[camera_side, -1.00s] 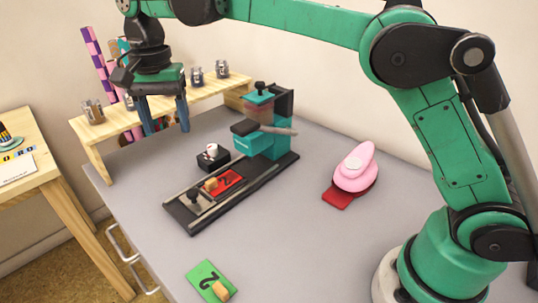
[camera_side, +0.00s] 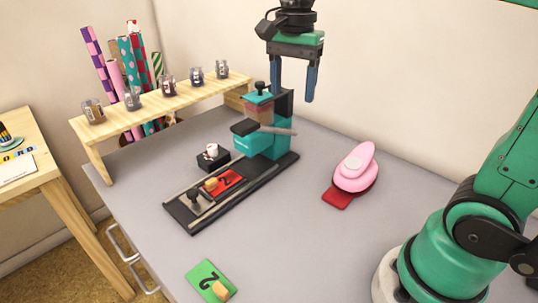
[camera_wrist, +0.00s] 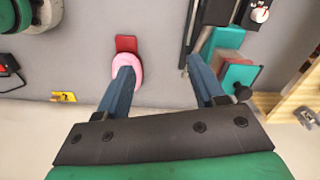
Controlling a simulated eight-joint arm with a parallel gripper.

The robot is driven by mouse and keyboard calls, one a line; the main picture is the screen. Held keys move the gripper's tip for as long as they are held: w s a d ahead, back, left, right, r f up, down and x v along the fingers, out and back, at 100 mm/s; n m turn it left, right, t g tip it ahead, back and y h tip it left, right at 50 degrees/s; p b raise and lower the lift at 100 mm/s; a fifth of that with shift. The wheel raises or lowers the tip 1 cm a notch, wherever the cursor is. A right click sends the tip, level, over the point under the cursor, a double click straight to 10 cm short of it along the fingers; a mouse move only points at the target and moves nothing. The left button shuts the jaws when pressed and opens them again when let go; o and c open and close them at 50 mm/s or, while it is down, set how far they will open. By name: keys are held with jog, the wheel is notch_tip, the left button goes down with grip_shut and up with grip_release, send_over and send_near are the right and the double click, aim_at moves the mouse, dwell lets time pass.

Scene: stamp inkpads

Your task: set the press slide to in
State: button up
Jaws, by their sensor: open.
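The teal and black press (camera_side: 265,125) stands at the back end of its dark base rail (camera_side: 240,198) on the grey table. The slide, with a small metal knob (camera_side: 194,196) and a red plate (camera_side: 226,181), lies at the front-left end of the rail, out from under the press head. A small wooden block sits by the red plate. My gripper (camera_side: 293,95) is open and empty, raised above and just behind the press. In the wrist view my fingers (camera_wrist: 165,80) are spread, one beside the press (camera_wrist: 236,76), the other over the pink punch (camera_wrist: 127,65).
A small black box with a white knob (camera_side: 212,152) sits left of the press. The pink punch (camera_side: 356,168) lies right of it. A wooden shelf (camera_side: 150,115) holds several jars. The table's middle front is clear.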

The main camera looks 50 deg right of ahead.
jog(key=s+d+f+m, duration=0.2)
jog(key=s+d+m, duration=0.1)
jog(key=s, duration=0.5)
jog(key=shift+d+f, duration=0.3)
jog(key=shift+d, duration=0.05)
